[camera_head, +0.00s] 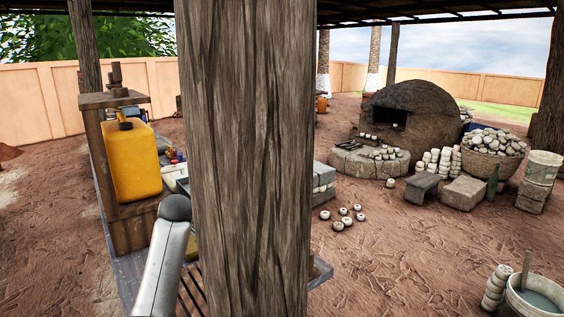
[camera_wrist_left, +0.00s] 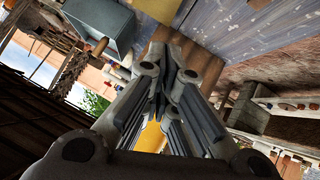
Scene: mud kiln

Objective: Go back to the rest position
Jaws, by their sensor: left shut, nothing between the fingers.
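My left gripper (camera_wrist_left: 170,88) shows in the left wrist view with its fingers together and nothing between them. In the head view a pale link of my left arm rises at the lower left, just left of a thick wooden post. The post hides what lies behind it, and the left gripper cannot be made out there. My right gripper is in neither view.
The wooden post (camera_head: 245,150) stands close in front. A yellow jerrycan (camera_head: 135,162) sits in a wooden shelf (camera_head: 126,236) at left. A domed kiln (camera_head: 420,115), stone-filled basket (camera_head: 485,165) and bucket (camera_head: 530,300) stand right.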

